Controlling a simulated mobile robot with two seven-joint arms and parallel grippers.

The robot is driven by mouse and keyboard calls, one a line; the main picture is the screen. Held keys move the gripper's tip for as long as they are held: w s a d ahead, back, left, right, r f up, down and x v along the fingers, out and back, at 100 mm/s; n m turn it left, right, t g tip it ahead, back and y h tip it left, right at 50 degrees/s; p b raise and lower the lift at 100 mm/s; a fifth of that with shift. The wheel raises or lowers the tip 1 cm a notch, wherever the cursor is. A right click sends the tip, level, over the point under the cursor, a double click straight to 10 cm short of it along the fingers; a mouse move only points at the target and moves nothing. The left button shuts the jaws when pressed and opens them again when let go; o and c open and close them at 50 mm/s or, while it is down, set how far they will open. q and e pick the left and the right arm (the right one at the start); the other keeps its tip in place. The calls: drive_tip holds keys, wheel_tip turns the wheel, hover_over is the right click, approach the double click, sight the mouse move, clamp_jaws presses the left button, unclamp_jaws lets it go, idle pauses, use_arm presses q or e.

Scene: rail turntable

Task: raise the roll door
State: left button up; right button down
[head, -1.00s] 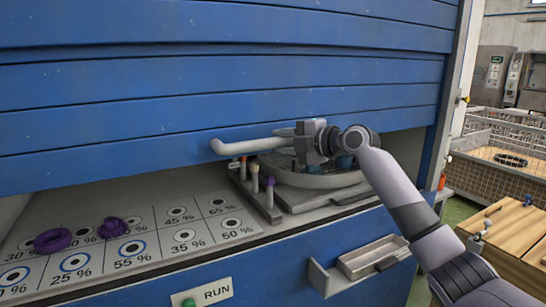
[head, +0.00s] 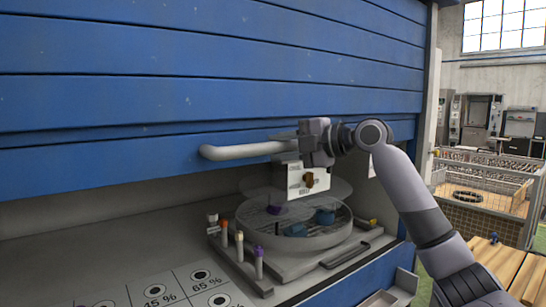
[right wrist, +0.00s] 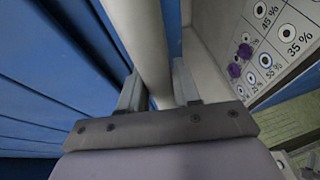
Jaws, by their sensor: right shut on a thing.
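The blue slatted roll door (head: 200,75) fills the upper left of the head view and is partly raised. Its pale bar handle (head: 245,149) runs along the lower edge. My right gripper (head: 304,147) is shut on the right part of this handle. In the right wrist view the handle (right wrist: 143,45) passes between the two fingers of my right gripper (right wrist: 158,92), with the door slats (right wrist: 50,80) to the left. The fingertips are partly hidden in the head view. My left gripper is out of view.
Under the door a round turntable (head: 335,236) holds small parts, beside a rack (head: 240,260) of several coloured sticks. A panel (head: 170,293) marked with percentages lies in front. A wire-mesh bin (head: 480,215) and a wooden pallet (head: 500,265) stand to the right.

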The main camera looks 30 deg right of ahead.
drive_tip(key=shift+r, duration=0.5)
drive_tip(key=c, duration=0.9)
unclamp_jaws()
drive_tip(key=shift+f, duration=0.1)
drive_tip(key=shift+s, duration=0.1)
drive_tip(key=b+v, duration=0.2)
drive_tip(key=v, duration=0.4)
drive_tip(key=shift+f, duration=0.1)
drive_tip(key=shift+s+d+r, duration=0.2)
drive_tip(key=shift+s+d, duration=0.05)
drive_tip(key=shift+s, duration=0.15)
